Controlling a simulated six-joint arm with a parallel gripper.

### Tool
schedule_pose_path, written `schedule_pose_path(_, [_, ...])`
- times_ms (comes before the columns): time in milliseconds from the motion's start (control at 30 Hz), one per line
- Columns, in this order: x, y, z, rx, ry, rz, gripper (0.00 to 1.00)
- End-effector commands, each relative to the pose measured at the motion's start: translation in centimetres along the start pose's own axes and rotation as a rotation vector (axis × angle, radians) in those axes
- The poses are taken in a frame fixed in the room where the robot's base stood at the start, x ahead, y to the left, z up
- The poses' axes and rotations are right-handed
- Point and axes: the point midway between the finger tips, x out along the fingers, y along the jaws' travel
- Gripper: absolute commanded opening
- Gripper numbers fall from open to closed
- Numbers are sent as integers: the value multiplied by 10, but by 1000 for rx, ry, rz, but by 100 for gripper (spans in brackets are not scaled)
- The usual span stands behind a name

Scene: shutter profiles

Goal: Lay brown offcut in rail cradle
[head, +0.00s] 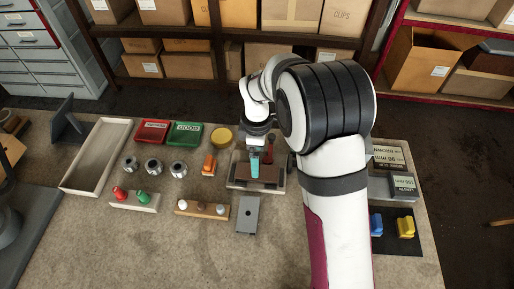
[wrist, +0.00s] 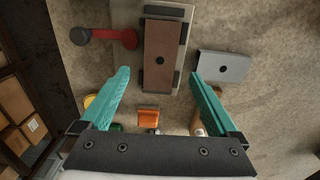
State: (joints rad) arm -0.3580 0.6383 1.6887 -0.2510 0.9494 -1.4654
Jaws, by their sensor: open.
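The brown offcut (wrist: 164,55) is a flat brown bar with a dark hole near its middle. It lies lengthwise on the rail cradle (wrist: 188,14), a pale plate with dark blocks at the bar's sides. In the head view the brown offcut (head: 269,174) lies across the cradle (head: 236,184), partly hidden by my gripper (head: 254,172). In the wrist view my gripper (wrist: 160,74) is open, with its teal fingers apart on either side of the bar's near end and nothing between them gripped. I cannot tell whether the bar is fully seated.
A grey drilled profile (head: 248,214) lies just in front of the cradle. An orange piece (head: 209,164) and yellow round thing (head: 221,137) stand to its left. A long empty tray (head: 97,155) is farther left.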

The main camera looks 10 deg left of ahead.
Motion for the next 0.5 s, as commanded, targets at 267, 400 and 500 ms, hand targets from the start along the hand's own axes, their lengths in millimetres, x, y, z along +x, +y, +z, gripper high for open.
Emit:
schedule_pose_path(267, [-53,0,0,0,1,1,96])
schedule_pose_path(400, [-57,0,0,2,0,-1,96])
schedule_pose_path(500, [-73,-12,14,125,9,-2,96])
